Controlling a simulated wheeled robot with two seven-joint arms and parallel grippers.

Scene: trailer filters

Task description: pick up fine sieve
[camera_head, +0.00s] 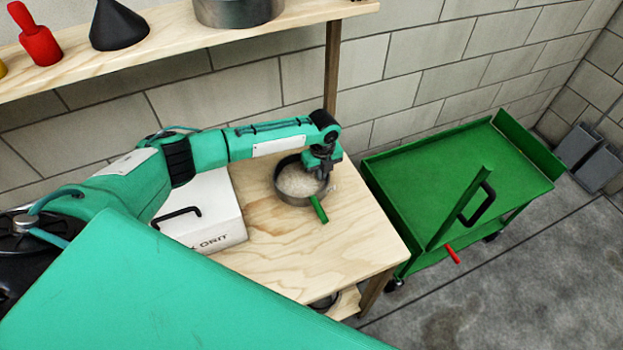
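A round metal sieve (292,184) with a pale inside and a green handle (318,209) sits on the wooden table (330,255), the handle toward the front right. I take it for the fine sieve; its mesh is too small to judge. My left gripper (321,176) points down at the sieve's right rim, above or touching it. The fingers are small, dark and partly hidden by the wrist, so I cannot tell whether they hold the rim. My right gripper is not in view.
A white box with a black handle (205,215) stands left of the sieve. A wooden shelf (160,58) above carries a red bottle (38,42), a dark funnel (118,27) and a metal pan (238,10). A green cart (450,175) stands right of the table.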

